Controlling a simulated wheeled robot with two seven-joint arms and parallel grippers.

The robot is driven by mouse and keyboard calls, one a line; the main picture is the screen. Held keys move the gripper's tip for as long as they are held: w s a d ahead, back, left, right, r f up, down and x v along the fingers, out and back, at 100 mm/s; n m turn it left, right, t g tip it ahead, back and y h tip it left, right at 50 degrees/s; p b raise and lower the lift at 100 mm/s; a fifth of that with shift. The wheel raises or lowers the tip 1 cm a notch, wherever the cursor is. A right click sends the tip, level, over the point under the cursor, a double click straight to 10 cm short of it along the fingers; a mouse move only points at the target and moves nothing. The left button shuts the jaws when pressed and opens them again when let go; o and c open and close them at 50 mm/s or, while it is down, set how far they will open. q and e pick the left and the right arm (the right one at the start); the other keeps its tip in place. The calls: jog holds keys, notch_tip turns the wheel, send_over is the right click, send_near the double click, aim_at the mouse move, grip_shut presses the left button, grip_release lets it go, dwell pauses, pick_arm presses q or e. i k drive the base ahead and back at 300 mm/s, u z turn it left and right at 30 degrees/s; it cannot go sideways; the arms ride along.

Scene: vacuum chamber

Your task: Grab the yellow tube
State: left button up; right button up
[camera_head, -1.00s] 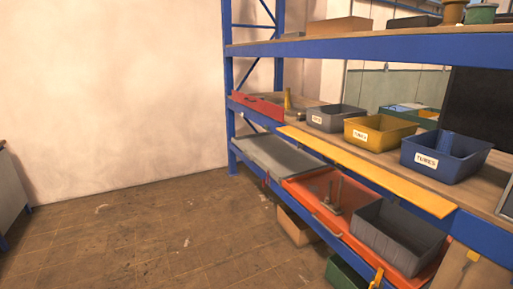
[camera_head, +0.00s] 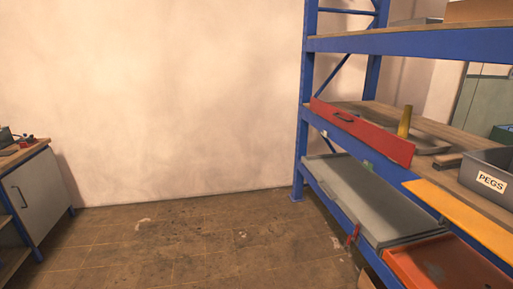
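A small upright yellow tube-like object (camera_head: 404,121) stands on the middle shelf of the blue rack at the right, behind a red panel with a dark handle (camera_head: 362,131). Its lower part is hidden by the red panel. I cannot tell for sure that it is the yellow tube. Neither of my grippers is in view.
The blue shelf rack (camera_head: 303,130) fills the right side. A grey bin labelled PEGS (camera_head: 489,182) and a yellow strip (camera_head: 465,217) are at its middle level. A grey tray (camera_head: 365,200) and an orange tray (camera_head: 455,268) lie below. A cabinet (camera_head: 40,190) stands left. The floor between is clear.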

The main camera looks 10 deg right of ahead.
aim_at(402, 133)
jog(key=z, duration=0.2)
jog(key=i, duration=1.35)
jog(key=z, duration=1.25)
jog(key=i, duration=0.9)
jog(key=z, duration=1.05)
